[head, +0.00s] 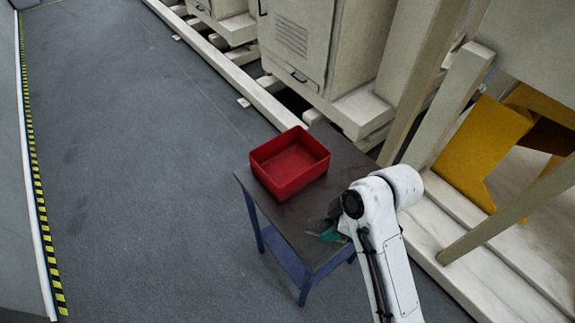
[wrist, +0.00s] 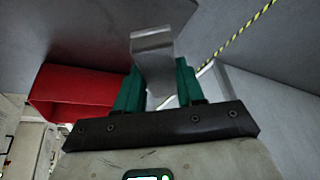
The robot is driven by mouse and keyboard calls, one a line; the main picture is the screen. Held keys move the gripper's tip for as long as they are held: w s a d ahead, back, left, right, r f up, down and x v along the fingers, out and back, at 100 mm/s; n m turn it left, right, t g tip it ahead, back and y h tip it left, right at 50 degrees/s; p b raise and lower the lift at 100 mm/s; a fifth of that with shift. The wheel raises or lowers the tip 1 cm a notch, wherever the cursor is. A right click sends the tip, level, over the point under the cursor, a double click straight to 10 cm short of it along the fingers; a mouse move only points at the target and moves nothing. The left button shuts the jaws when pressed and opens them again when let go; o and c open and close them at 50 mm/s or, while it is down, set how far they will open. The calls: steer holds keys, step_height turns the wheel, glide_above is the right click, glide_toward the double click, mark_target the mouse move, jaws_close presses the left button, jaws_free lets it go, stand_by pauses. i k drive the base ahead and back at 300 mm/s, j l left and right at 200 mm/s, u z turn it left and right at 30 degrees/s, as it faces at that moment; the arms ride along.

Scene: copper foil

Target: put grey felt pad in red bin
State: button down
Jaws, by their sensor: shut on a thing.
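The red bin (head: 290,164) is an open rectangular box standing upright on a small dark table; its inside looks empty. It also shows at the left in the wrist view (wrist: 75,85). My gripper (wrist: 158,82) has green fingers and is shut on the grey felt pad (wrist: 153,50), a pale grey bent piece sticking out beyond the fingertips. In the head view my gripper (head: 329,233) is at the table's near right part, to the lower right of the bin and apart from it. My arm partly hides it there, and the pad is hard to make out.
The dark table (head: 265,207) has blue legs and bare top around the bin. Beige cabinets (head: 325,45) stand behind it, and slanted beige posts (head: 425,75) rise to the right. A yellow piece (head: 485,145) lies farther right. Open grey floor spreads left.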

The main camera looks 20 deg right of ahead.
mark_target(289, 170)
steer(key=i, duration=0.85)
steer(key=i+j+z, duration=0.15)
steer(key=j+z, duration=0.2)
steer(key=j, duration=0.7)
steer(key=j+z, duration=0.3)
steer(key=j, duration=0.8)
